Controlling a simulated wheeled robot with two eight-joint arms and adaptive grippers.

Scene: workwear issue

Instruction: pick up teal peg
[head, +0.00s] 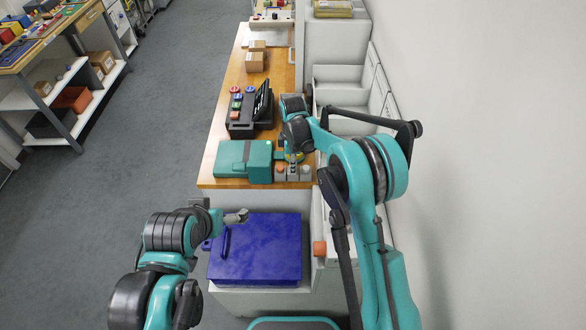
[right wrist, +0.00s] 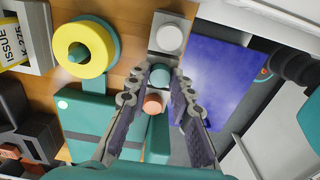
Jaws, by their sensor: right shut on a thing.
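The teal peg (right wrist: 160,75) shows in the right wrist view between a white peg (right wrist: 170,38) and an orange peg (right wrist: 152,103). My right gripper (right wrist: 158,84) is shut on the teal peg, with a finger on each side of it. I cannot tell whether the peg still touches its seat. In the head view my right gripper (head: 292,156) is over the row and hides the teal peg. The orange peg (head: 281,168) and white peg (head: 305,168) show beside it. My left gripper (head: 237,216) is above the blue box; its jaws are too small to judge.
A teal case (head: 243,160) lies left of the pegs on the wooden counter (head: 228,87). A dark device with coloured buttons (head: 246,112) stands behind it. The blue box (head: 265,260) is in front. A yellow ring (right wrist: 72,48) is near my right gripper.

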